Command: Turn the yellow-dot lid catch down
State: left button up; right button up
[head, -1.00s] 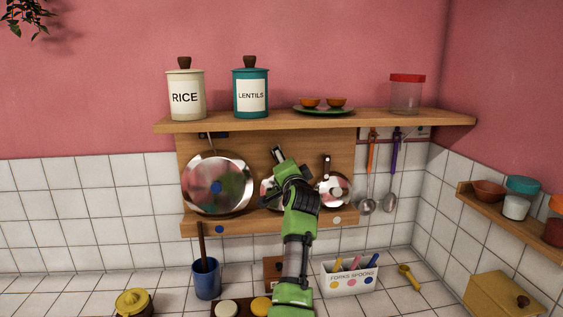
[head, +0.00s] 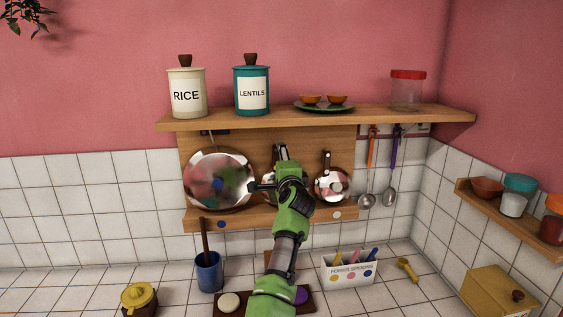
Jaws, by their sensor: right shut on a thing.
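My right gripper (head: 262,187) reaches up from the bottom middle to the hanging rack and covers much of the middle steel lid (head: 269,196). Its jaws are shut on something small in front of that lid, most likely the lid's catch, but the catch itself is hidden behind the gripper. No yellow dot shows on the rack's lower ledge (head: 260,217); my arm covers its middle. The blue-dot lid (head: 205,165) hangs at the left and a smaller lid (head: 340,183) at the right. My left gripper is out of view.
The upper shelf (head: 380,116) carries a rice jar (head: 187,92), a lentils jar (head: 251,92) and a green plate (head: 324,107). Ladles (head: 367,201) hang at the right. A blue cup (head: 208,272) and a cutlery box (head: 349,269) stand on the counter.

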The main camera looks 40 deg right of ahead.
jog(key=shift+r, duration=0.5)
jog(key=o, duration=1.6)
jog(key=shift+w+f, duration=0.1)
jog(key=shift+w, duration=0.05)
jog(key=v, duration=0.7)
jog(key=shift+a+f, duration=0.15)
jog(key=shift+f, duration=0.1)
